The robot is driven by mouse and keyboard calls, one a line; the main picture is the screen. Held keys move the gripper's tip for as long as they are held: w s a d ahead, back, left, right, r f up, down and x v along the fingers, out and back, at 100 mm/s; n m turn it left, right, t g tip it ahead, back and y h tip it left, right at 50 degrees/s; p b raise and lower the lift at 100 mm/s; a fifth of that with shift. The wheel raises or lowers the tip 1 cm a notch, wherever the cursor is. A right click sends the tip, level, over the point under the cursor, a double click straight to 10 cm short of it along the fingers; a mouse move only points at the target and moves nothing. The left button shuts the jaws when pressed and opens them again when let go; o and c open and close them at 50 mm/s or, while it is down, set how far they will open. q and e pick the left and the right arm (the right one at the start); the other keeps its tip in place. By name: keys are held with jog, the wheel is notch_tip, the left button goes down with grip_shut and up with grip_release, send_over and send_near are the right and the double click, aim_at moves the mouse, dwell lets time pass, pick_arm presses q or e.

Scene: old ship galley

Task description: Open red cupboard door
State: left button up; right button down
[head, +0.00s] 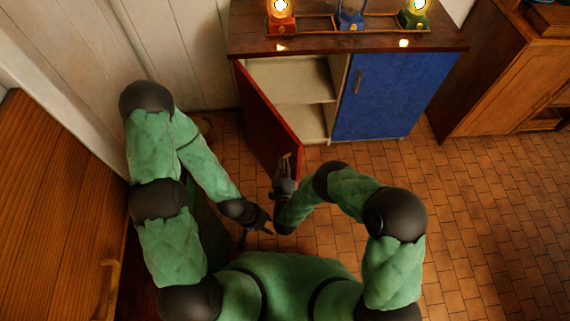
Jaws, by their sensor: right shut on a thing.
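The red cupboard door (268,120) stands ajar, hinged on its left and swung out toward me. Pale, empty-looking shelves (292,85) show behind it. My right gripper (285,168) is at the door's free edge, shut on its small brass handle (287,157). My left gripper (257,232) is lower, apart from the door, with its fingers spread and nothing between them.
A blue door (378,95) beside the opening is closed. Wooden furniture stands at far left and right. The tiled floor (480,210) at right is clear.

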jog(key=c, duration=1.2)
grip_release()
jog(key=shift+w+a+r, duration=0.15)
jog(key=shift+w+r, duration=0.15)
jog(key=shift+w, duration=0.1)
jog(key=shift+o, duration=0.2)
jog(key=shift+f, duration=0.1)
jog(key=shift+s+f, duration=0.1)
jog(key=shift+s, duration=0.1)
jog(key=s, duration=0.7)
jog(key=shift+s+d, duration=0.25)
jog(key=shift+d, duration=0.2)
